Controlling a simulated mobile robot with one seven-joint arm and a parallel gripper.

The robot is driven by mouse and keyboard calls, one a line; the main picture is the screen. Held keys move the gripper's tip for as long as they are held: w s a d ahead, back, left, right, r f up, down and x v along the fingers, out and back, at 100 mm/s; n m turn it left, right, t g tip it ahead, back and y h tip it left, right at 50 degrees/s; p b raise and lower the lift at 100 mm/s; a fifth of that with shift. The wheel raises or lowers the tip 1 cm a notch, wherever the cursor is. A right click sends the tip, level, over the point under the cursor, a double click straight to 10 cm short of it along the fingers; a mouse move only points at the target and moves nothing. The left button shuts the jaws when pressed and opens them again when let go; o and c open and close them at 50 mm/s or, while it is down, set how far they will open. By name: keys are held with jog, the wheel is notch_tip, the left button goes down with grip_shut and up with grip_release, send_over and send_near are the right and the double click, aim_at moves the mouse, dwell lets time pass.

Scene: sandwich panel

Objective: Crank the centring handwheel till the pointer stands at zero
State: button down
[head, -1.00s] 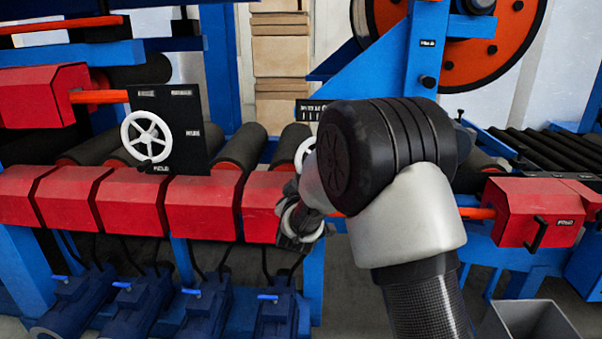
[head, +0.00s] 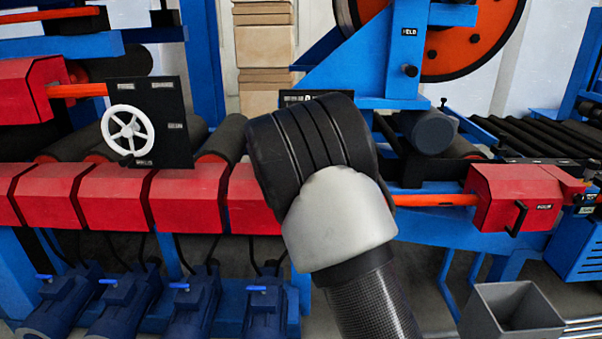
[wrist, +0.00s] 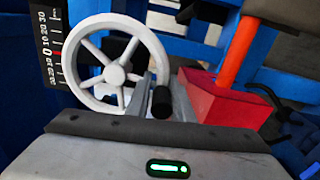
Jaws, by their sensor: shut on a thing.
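A white spoked handwheel (wrist: 122,65) fills the left middle of the wrist view. Its black crank knob (wrist: 162,103) is at the wheel's lower right. My gripper (wrist: 164,98) is shut on this knob, one grey finger on either side. A black scale (wrist: 50,45) with white numbers stands left of the wheel. A small red pointer (wrist: 57,53) shows beside the scale, at or very near the 0 mark; the exact reading is too small to tell. In the head view my arm hides this wheel, the scale and my gripper.
Another white handwheel (head: 128,131) is on a black panel (head: 176,105) at the left. Red covers (head: 190,198) line the machine's front, with blue motors (head: 127,305) below. A red box (head: 513,200) with an orange bar is at right. A grey bin (head: 510,312) stands lower right.

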jog(key=shift+f+n, duration=0.15)
jog(key=shift+n, duration=0.45)
jog(key=shift+d, duration=0.15)
jog(key=c, duration=1.6)
grip_release()
jog(key=shift+f, duration=0.1)
jog(key=shift+c, duration=0.2)
jog(key=s+p, duration=0.2)
jog(key=s, duration=1.5)
jog(key=shift+s+a, duration=0.25)
